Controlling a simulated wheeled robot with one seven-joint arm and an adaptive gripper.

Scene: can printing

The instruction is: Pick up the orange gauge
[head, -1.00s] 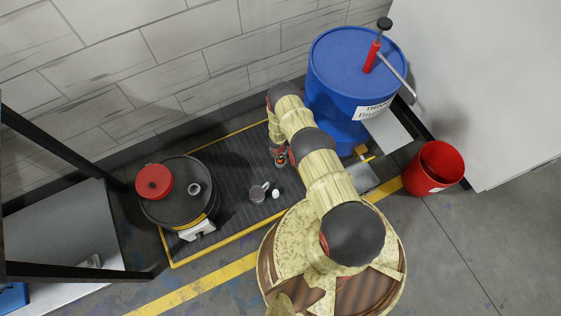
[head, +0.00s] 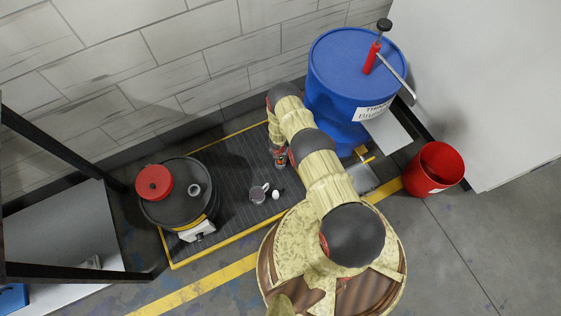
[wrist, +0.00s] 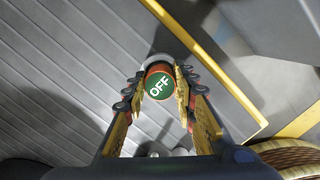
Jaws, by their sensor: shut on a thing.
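The orange gauge (wrist: 159,84) is a short round piece with an orange rim and a green face marked "OFF". In the wrist view it sits between the two fingers of my gripper (wrist: 158,78), which are shut on its sides. A pale round edge shows behind it. In the head view my gripper (head: 280,157) hangs low over the dark ribbed platform, left of the blue drum. The gauge is too small and too covered there to make out clearly. I cannot tell whether it still touches what is under it.
A blue drum (head: 340,85) with a pump stands right of my gripper, and a red bucket (head: 434,169) is farther right. A black drum (head: 178,212) with a red lid stands left. A small cup (head: 258,195) and a white object (head: 276,195) lie on the ribbed platform (head: 235,175).

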